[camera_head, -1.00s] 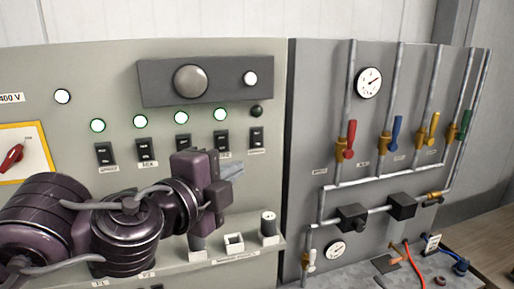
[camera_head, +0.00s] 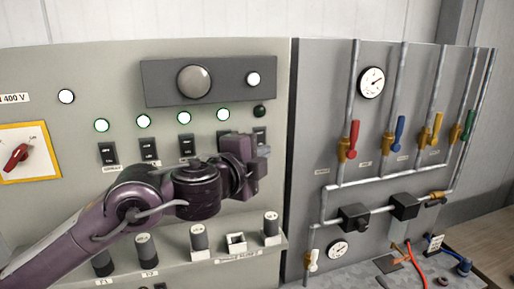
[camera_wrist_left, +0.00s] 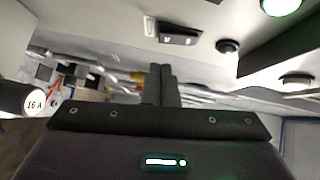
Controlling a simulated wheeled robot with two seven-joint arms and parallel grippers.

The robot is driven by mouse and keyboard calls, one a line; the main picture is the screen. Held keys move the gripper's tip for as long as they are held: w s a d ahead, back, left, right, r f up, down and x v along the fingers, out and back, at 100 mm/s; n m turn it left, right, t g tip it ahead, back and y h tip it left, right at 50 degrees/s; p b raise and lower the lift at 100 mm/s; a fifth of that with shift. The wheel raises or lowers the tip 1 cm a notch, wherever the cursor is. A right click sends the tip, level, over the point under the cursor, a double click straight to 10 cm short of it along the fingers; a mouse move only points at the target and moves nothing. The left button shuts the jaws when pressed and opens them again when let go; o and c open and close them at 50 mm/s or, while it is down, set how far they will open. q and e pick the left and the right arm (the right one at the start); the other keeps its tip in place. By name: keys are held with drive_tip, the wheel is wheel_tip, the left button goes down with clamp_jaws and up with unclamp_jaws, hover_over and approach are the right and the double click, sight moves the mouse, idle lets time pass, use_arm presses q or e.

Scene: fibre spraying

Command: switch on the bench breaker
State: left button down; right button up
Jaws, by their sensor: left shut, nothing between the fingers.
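A row of black breakers runs across the grey-green panel, with a lamp above each one. The rightmost breaker (camera_head: 259,134) has a dark lamp (camera_head: 259,110) above it; the others I see have lit lamps. The breaker labels are too small to read, so I cannot tell by name which is the bench one. My left gripper (camera_head: 263,151) is shut and empty, at the lower part of the rightmost breaker and partly covering it. Contact cannot be told. In the left wrist view the shut fingers (camera_wrist_left: 165,80) point toward a black breaker (camera_wrist_left: 178,33) beside a dark lamp (camera_wrist_left: 228,46). My right gripper is out of view.
A ledge with sockets (camera_head: 235,243) and cylindrical plugs or fuses (camera_head: 271,226) juts out below the breakers. A red rotary switch (camera_head: 17,157) is at the far left. The pipe panel with coloured valves (camera_head: 350,139) stands to the right.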

sight(260, 138)
use_arm(q)
drive_tip(key=shift+w+a+f+p, duration=0.15)
drive_tip(key=shift+w+a, duration=0.15)
drive_tip(key=shift+w, duration=0.3)
drive_tip(key=shift+w+a+p, duration=0.15)
drive_tip(key=shift+w+a, duration=0.15)
drive_tip(key=shift+w, duration=0.25)
drive_tip(key=shift+d, duration=0.1)
drive_tip(key=b, duration=0.3)
drive_tip(key=shift+w+t, duration=0.25)
drive_tip(key=shift+t, duration=0.05)
drive_tip(key=shift+f, duration=0.15)
